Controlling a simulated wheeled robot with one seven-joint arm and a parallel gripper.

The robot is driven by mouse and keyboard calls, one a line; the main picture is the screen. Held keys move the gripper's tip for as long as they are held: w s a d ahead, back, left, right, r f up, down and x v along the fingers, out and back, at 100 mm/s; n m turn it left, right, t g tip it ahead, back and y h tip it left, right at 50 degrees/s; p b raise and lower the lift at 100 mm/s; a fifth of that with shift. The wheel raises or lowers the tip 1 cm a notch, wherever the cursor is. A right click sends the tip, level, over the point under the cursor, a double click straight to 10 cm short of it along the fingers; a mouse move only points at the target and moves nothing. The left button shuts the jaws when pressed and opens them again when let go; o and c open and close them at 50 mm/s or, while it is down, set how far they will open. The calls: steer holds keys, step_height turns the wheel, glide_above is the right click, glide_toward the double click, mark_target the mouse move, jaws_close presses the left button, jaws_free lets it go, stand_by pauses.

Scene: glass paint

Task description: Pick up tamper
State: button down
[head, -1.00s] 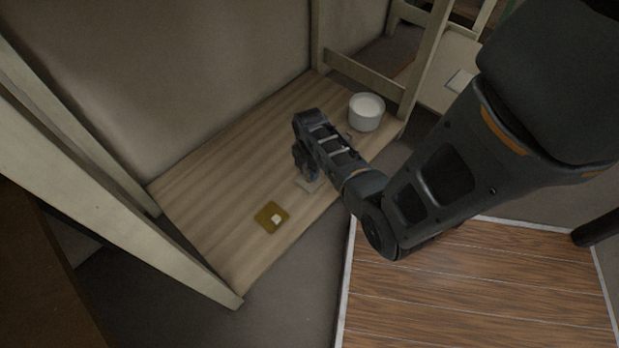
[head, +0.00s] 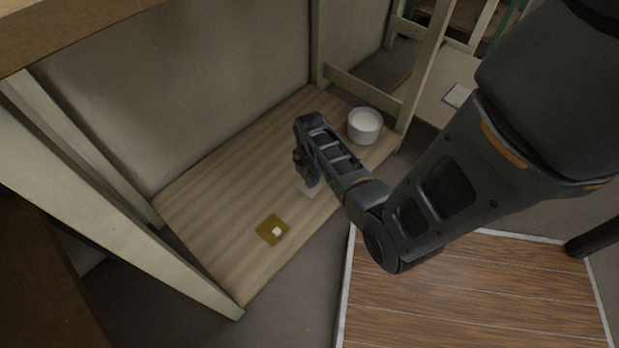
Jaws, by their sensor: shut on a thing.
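My gripper (head: 304,174) points down over the wooden shelf board and is shut on a pale, flat piece (head: 306,189), which I take to be the tamper. Only the edge of this piece shows below the gripper. The fingers and the grip itself are mostly hidden by my wrist. The piece seems to be slightly above the board, but the gap is hard to judge.
A yellow-brown square with a small pale block (head: 277,231) on it lies on the shelf board (head: 215,225), left of and nearer than my gripper. A white bowl (head: 364,127) stands at the back right. Pale posts (head: 424,70) frame the shelf.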

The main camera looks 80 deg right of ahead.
steer(key=s+d+r+p, duration=0.3)
steer(key=s+d+r, duration=0.3)
steer(key=s+d, duration=0.1)
steer(key=shift+s+d+r+p, duration=0.2)
steer(key=shift+s+r+p, duration=0.1)
steer(key=shift+s, duration=0.55)
